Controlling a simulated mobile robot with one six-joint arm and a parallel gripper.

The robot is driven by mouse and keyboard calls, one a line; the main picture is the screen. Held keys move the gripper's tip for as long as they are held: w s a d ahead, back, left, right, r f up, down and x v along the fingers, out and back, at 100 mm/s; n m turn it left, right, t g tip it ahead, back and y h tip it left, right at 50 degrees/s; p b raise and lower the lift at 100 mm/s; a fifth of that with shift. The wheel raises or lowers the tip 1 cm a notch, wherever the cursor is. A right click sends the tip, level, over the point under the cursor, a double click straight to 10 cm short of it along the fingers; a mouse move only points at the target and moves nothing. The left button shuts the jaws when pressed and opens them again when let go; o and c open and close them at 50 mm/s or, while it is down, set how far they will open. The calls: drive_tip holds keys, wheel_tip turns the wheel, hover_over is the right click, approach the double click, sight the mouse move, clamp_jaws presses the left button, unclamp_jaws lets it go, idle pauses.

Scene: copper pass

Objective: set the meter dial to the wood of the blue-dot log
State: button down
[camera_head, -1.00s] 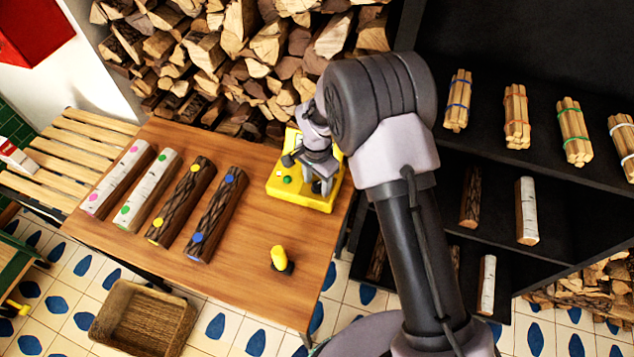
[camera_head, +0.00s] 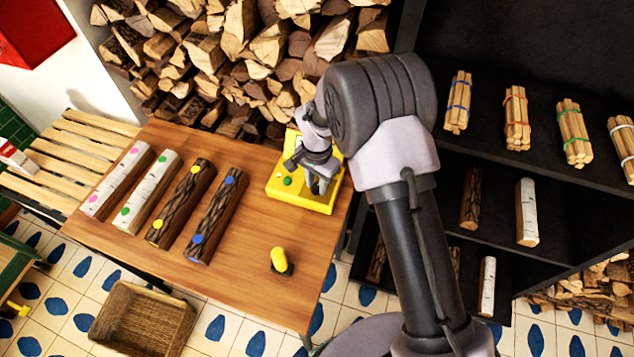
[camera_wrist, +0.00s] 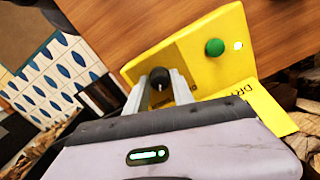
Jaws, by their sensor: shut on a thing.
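The yellow meter (camera_head: 303,197) stands at the right back of the wooden table; it also shows in the wrist view (camera_wrist: 195,58). A green button (camera_wrist: 214,47) and a small lit lamp sit on its face. My gripper (camera_head: 320,185) is over the meter. In the wrist view my gripper (camera_wrist: 160,84) is shut on a dark knob, the dial (camera_wrist: 160,75). The dial's pointer and most markings are hidden. The blue-dot log (camera_head: 215,215) has dark, ridged bark and lies on the table, left of the meter.
A yellow-dot dark log (camera_head: 180,203), a green-dot white log (camera_head: 147,190) and a pink-dot white log (camera_head: 117,180) lie further left. A yellow-handled tool (camera_head: 279,259) stands near the table's front. A basket (camera_head: 142,318) is on the floor. A dark shelf is at right.

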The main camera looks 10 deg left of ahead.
sight(317, 185)
drive_tip(key=n, duration=0.6)
drive_tip(key=n+p, duration=0.1)
drive_tip(key=n, duration=0.5)
drive_tip(key=shift+n, duration=0.3)
idle(0.3)
drive_tip(key=c, duration=1.1)
unclamp_jaws()
drive_tip(key=shift+r, duration=0.1)
wheel_tip(317, 185, up, 17)
drive_tip(key=p, duration=0.4)
drive_tip(key=shift+r, duration=0.15)
